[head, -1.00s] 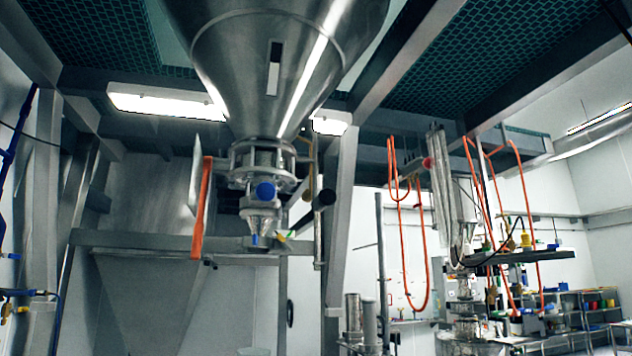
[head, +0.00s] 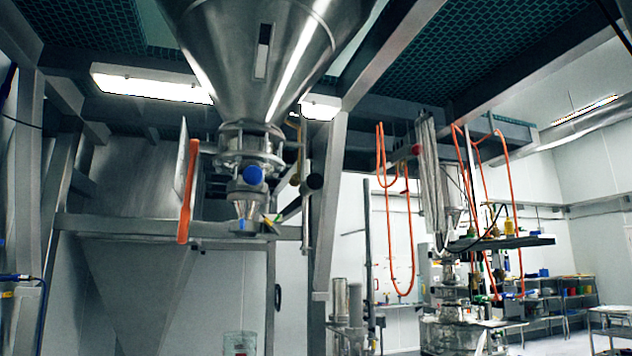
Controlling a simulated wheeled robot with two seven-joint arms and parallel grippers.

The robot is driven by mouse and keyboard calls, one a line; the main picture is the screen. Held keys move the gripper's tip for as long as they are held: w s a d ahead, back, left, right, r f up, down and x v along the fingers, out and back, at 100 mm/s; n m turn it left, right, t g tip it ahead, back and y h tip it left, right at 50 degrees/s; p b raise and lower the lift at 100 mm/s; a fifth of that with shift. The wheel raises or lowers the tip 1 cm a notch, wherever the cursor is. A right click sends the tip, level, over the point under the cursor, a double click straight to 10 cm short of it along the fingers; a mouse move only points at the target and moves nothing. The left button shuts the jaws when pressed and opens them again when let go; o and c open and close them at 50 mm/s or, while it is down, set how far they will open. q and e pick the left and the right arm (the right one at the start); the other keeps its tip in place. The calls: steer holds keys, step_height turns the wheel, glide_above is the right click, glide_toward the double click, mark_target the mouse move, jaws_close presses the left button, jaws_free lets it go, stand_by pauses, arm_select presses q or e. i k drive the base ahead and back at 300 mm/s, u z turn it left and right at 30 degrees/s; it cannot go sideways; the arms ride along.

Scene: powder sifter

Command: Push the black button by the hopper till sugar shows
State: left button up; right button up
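The large steel hopper (head: 225,75) hangs at the upper left of centre in the head view, its cone narrowing downward. Below it are a clamped outlet section (head: 250,140) and a blue round cap (head: 254,175). A small round black part (head: 315,181) sits just right of the outlet. I cannot tell for sure whether it is the button. No sugar can be made out. Neither of my grippers is in view.
An orange-edged panel (head: 187,190) hangs left of the outlet. A steel beam (head: 150,228) crosses behind it. A clear container (head: 240,343) shows at the bottom edge. Orange hoses (head: 388,240) and other equipment stand at the right, with shelves (head: 560,300) beyond.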

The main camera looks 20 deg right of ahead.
mark_target(315, 180)
steer(key=k, duration=0.7)
steer(key=u, duration=0.55)
steer(key=i, duration=1.3)
steer(key=z, duration=0.55)
steer(key=i, duration=0.4)
steer(key=z, duration=0.3)
